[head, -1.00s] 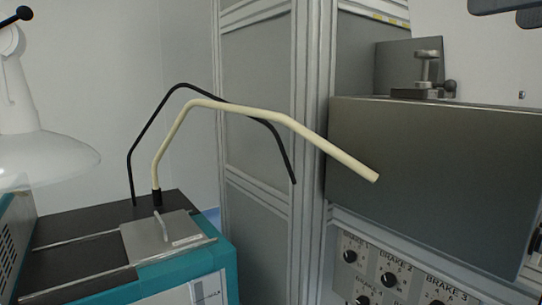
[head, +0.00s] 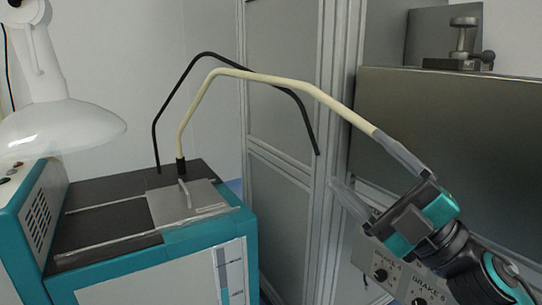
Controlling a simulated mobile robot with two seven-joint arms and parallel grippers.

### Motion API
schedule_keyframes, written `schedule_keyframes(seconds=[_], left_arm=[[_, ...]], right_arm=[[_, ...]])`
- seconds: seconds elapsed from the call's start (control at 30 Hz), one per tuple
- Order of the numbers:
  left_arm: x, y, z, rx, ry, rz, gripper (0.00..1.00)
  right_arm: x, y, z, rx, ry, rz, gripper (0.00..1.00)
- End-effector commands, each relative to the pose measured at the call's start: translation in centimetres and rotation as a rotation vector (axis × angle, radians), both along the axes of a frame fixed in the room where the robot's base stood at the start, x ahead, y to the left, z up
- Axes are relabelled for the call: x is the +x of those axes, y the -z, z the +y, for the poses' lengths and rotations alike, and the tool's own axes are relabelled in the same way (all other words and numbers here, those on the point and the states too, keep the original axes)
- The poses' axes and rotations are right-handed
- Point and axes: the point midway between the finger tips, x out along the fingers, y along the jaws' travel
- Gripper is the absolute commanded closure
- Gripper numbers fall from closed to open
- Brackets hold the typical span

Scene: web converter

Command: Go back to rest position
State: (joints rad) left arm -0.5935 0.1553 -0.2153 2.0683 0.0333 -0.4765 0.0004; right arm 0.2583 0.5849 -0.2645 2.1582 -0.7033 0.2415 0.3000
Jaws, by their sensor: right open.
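My right gripper (head: 355,158) comes in from the lower right, with teal and dark grey parts and two grey fingers spread apart. It is open and nothing shows between its fingers. Its upper finger overlaps the end of a cream bent tube (head: 262,78) in the picture and hides that end. I cannot tell whether they touch. My left gripper is not in the head view.
A black bent tube (head: 178,88) stands behind the cream one, both rising from a teal and black machine (head: 110,255). A white lamp (head: 60,125) hangs at left. A large dark panel (head: 450,110) and a brake control panel (head: 385,262) are at right.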

Motion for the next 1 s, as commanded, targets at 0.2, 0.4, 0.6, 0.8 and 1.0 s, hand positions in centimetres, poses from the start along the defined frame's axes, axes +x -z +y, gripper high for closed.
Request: schedule_keyframes(seconds=[0.2, 0.4, 0.6, 0.8, 1.0], left_arm=[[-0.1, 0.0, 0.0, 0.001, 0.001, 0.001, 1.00], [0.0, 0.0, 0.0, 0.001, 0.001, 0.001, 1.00], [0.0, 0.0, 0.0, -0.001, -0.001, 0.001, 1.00], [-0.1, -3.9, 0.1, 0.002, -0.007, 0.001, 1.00], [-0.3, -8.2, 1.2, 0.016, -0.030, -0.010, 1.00]], right_arm=[[2.2, 14.8, -3.0, 0.343, 0.174, 0.576, 0.17], [-1.6, 29.1, -3.9, 0.527, 0.334, 1.075, 0.17], [-9.0, 39.6, -2.8, 0.627, 0.443, 1.484, 0.17], [-12.4, 39.0, -2.7, 0.653, 0.489, 1.622, 0.17], [-12.9, 35.0, -3.8, 0.652, 0.517, 1.610, 0.17]])
